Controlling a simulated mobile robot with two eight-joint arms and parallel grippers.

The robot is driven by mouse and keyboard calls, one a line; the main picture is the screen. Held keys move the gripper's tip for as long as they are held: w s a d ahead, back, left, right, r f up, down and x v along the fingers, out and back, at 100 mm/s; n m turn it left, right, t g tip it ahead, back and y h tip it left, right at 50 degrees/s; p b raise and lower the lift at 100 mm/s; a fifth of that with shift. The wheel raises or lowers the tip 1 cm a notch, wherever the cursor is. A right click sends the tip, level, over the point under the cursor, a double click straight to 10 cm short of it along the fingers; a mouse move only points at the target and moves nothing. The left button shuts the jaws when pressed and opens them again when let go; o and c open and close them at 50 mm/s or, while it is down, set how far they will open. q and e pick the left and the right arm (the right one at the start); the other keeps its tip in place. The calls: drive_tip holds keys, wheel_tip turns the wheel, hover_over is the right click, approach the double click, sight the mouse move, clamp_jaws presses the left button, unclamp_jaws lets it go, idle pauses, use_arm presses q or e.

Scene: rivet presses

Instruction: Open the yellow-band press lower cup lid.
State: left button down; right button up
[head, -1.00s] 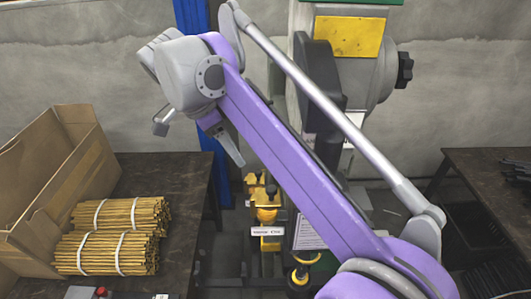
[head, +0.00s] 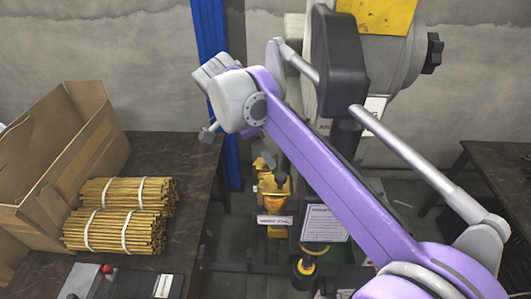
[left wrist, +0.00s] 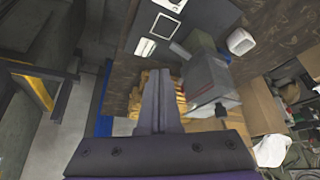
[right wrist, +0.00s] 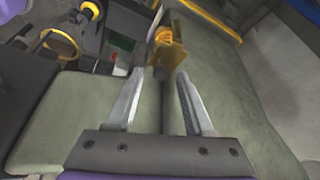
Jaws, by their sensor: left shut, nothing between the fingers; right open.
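The press (head: 340,65), dark and grey with a yellow plate, stands behind my right arm in the head view. Low on it are yellow parts (head: 272,188) above a white label (head: 275,220). A dark round part with a yellow band (head: 305,266) sits lower, in front of them. I cannot tell which part is the cup lid. My right gripper (head: 264,153) is above the yellow parts. In the right wrist view its fingers are open and empty, with a yellow part (right wrist: 167,50) ahead of the fingertips. My left gripper (left wrist: 158,103) is shut and empty, outside the head view.
A dark table (head: 180,230) at left holds a cardboard box (head: 75,150) and bundled yellow sticks (head: 115,230). Another dark table (head: 495,170) stands at right. A blue post (head: 211,60) rises behind. A printed sheet (head: 323,223) hangs beside the label.

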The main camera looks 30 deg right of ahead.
drive_tip(key=shift+d+f, duration=0.1)
drive_tip(key=shift+f, duration=0.1)
clamp_jaws()
